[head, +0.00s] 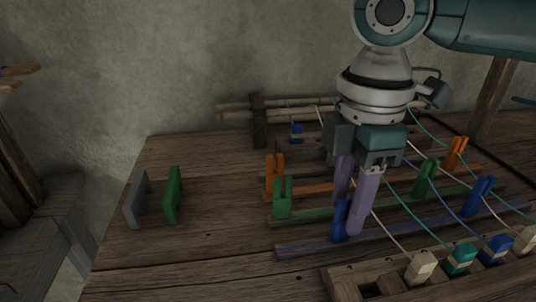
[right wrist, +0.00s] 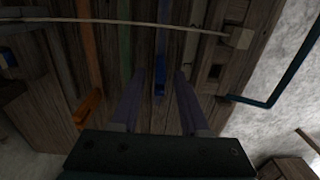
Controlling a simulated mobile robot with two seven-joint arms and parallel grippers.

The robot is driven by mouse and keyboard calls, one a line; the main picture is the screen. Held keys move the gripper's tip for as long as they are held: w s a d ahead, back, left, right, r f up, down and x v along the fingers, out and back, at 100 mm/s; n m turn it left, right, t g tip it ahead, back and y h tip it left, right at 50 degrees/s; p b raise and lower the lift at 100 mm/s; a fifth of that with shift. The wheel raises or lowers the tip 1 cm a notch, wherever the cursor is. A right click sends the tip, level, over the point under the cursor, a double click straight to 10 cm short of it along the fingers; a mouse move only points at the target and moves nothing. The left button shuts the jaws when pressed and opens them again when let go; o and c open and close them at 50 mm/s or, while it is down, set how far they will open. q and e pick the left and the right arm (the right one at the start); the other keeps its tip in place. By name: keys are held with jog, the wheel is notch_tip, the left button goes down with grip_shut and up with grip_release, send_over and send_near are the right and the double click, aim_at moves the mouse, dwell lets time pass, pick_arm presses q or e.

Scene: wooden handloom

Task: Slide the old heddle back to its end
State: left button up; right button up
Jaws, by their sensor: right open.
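My right gripper (head: 350,218) is open and points down over the blue rail (head: 300,247). A blue heddle (head: 340,222) on that rail stands at its fingertips, partly hidden by a finger. In the right wrist view, a blue piece (right wrist: 160,89) shows between the spread fingers (right wrist: 159,76), with gaps on both sides. Another blue heddle (head: 479,197) stands farther right. A green heddle (head: 282,200) and an orange one (head: 274,174) stand at the left, with another green (head: 426,178) and orange (head: 455,154) at the right. I cannot tell which is the old heddle.
Threads run across the rails to white, teal, blue and cream blocks (head: 460,259) at the front right. Grey (head: 136,198) and green (head: 173,194) upright plates stand at the left. A wooden post (head: 259,122) is behind. The table's left middle is clear.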

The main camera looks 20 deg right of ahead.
jog(key=shift+c, duration=0.3)
grip_shut()
dwell(1.1)
